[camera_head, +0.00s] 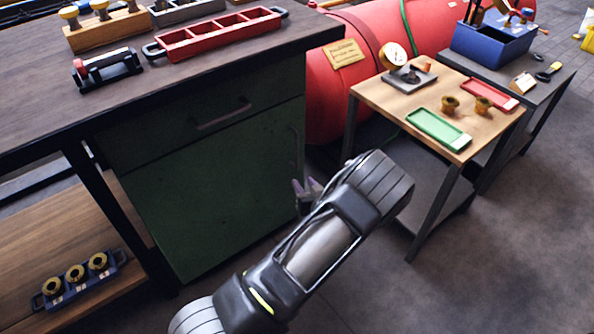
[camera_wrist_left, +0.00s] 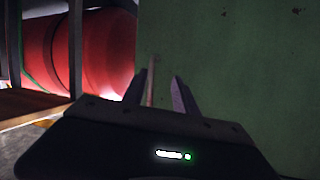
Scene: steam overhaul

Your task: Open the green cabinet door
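The green cabinet door (camera_head: 205,195) is under the dark workbench, below a drawer. It looks closed. Its thin upright handle (camera_head: 295,148) is near the door's right edge. In the left wrist view the green door panel (camera_wrist_left: 235,75) fills the right side, and the handle (camera_wrist_left: 151,78) shows as a narrow bar. My left gripper (camera_head: 308,190) is in front of the right part of the door, at the low end of the handle. In the wrist view its fingers (camera_wrist_left: 162,94) are apart, with the handle bar seen between them, closer to the left finger. Contact cannot be told.
The drawer handle (camera_head: 222,114) sticks out above the door. A wooden side table (camera_head: 375,95) stands to the right, its legs near my left arm. A red tank (camera_head: 330,90) lies behind. A wooden shelf (camera_head: 100,295) is at lower left. Floor in front is clear.

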